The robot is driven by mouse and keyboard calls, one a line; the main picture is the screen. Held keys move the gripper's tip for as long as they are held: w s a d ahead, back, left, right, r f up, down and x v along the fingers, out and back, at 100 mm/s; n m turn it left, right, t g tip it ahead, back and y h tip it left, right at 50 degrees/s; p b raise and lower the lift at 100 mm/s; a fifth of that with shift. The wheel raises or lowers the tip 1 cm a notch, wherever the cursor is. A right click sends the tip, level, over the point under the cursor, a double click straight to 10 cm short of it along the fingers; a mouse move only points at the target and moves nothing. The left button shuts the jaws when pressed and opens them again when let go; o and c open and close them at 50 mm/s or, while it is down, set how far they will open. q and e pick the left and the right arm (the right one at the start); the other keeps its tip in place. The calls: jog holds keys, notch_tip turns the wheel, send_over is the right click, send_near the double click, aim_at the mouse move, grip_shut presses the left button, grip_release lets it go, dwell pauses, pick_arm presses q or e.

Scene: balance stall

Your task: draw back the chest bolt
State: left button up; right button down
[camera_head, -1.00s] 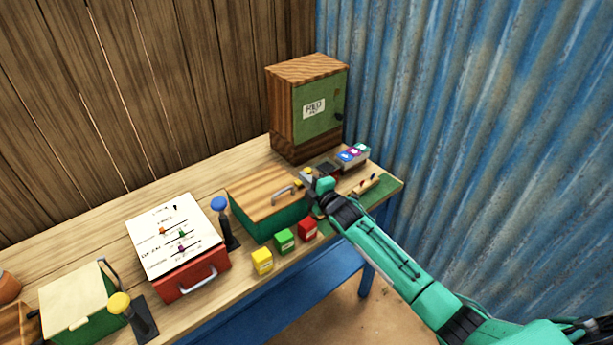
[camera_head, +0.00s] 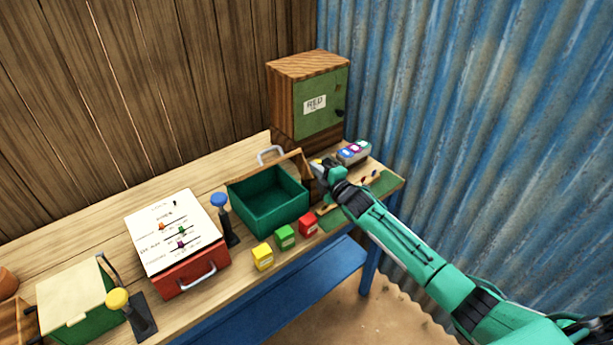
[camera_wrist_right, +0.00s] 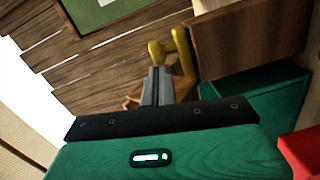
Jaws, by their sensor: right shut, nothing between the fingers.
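The green chest (camera_head: 268,222) stands mid-bench with its wooden lid (camera_head: 290,164) raised and tilted back; its inside looks empty. My right gripper (camera_head: 318,170) is at the chest's right side, beside the raised lid. In the right wrist view my fingers (camera_wrist_right: 157,85) are shut with nothing between them. A yellow fitting (camera_wrist_right: 180,52) lies just past the fingertips, close to the lid (camera_wrist_right: 250,42); it may be the bolt, and I cannot tell if the fingers touch it. The chest's green wall (camera_wrist_right: 255,95) shows at the right there. My left gripper is out of view.
A wooden cabinet (camera_head: 320,102) stands behind, near the blue corrugated wall. Yellow (camera_head: 262,257), green (camera_head: 285,237) and red (camera_head: 308,224) blocks sit in front of the chest. A blue-knobbed lever (camera_head: 220,202) and a red drawer box (camera_head: 190,279) are to the left.

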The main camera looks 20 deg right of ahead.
jog(key=shift+d, duration=0.1)
jog(key=b+v, duration=0.3)
jog(key=v, duration=1)
jog(key=shift+s, duration=0.4)
jog(key=shift+r, duration=0.1)
jog(key=s+d+f+m+g+h, duration=0.2)
jog(key=f+m, duration=0.1)
jog(key=f, duration=0.7)
jog(key=s+d+f+m+g+h, duration=0.1)
jog(key=d+f+m, duration=0.15)
jog(key=f, duration=0.85)
jog(key=s+f+m+g+h, duration=0.1)
jog(key=s+f+m+g, duration=0.1)
jog(key=s+f, duration=0.7)
jog(key=s+f+m+g+h, duration=0.1)
jog(key=s+f+m+g, duration=0.3)
jog(key=f, duration=0.8)
jog(key=s+a+f+m+g, duration=0.1)
jog(key=s+a+f+g, duration=0.1)
jog(key=s+f, duration=0.5)
jog(key=s+a+f+m+g, duration=0.2)
jog(key=s+a+f, duration=0.2)
jog(key=s, duration=1.5)
jog(key=s+a+f+m+g, duration=0.2)
jog(key=s+a+f+g, duration=0.1)
jog(key=s+f, duration=0.6)
jog(key=s, duration=0.4)
jog(key=shift+s+a+f, duration=0.2)
jog(key=shift+s+f, duration=0.1)
jog(key=shift+s, duration=0.05)
